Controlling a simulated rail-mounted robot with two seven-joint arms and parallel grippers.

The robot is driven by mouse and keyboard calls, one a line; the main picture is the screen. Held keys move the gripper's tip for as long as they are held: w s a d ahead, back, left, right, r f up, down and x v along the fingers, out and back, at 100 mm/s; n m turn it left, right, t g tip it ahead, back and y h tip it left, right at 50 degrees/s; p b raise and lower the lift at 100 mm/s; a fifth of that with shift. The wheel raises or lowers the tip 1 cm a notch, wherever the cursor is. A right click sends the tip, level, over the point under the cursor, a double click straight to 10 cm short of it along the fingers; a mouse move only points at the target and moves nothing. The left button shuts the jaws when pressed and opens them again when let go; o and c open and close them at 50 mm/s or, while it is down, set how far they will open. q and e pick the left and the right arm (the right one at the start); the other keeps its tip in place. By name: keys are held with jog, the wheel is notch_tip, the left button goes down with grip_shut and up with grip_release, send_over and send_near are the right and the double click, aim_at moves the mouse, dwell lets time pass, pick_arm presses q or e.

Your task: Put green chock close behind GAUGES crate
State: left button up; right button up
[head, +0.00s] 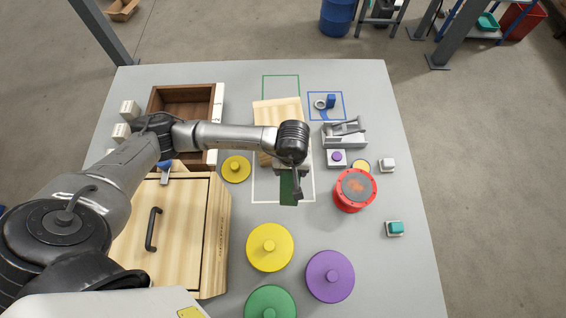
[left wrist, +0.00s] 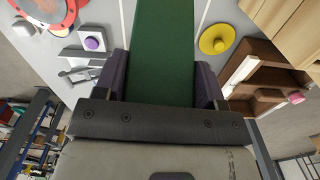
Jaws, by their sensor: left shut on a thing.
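A green chock (head: 287,188) is held between the fingers of my left gripper (head: 290,171), over the white outlined area in the middle of the table. In the left wrist view the green chock (left wrist: 161,45) fills the space between the dark fingers (left wrist: 160,85) and reaches up out of the frame. A light wooden crate or box (head: 277,110) stands just beyond the gripper, partly covered by my arm. A larger light wooden crate (head: 216,235) with a handled lid and small side lettering stands at the left. I cannot read which is GAUGES. My right gripper is not in view.
A dark wooden open box (head: 182,91) is at the back left. A red round canister (head: 355,190) and a grey fixture (head: 344,134) stand right of the gripper. Yellow (head: 270,247), purple (head: 330,277) and green (head: 270,302) knobbed discs lie in front. The right table edge is mostly clear.

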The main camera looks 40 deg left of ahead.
pick_arm(q)
jog(key=shift+n, duration=0.4)
jog(key=f, duration=0.2)
jog(key=f+b, duration=0.2)
jog(key=f, duration=0.1)
jog(key=shift+s+a+f, duration=0.25)
jog(key=shift+s+f, duration=0.05)
jog(key=shift+f, duration=0.05)
jog(key=shift+a+f+b, duration=0.15)
jog(key=shift+f+b, duration=0.2)
jog(key=w+a+f+b, duration=0.4)
jog(key=w+a+f, duration=0.3)
jog(key=f, duration=0.4)
jog(key=shift+w+a, duration=0.35)
jog(key=shift+a, duration=0.45)
jog(key=o, duration=1.1)
jog(key=shift+c, duration=0.2)
jog(key=o, duration=0.4)
jog(key=shift+o, duration=0.3)
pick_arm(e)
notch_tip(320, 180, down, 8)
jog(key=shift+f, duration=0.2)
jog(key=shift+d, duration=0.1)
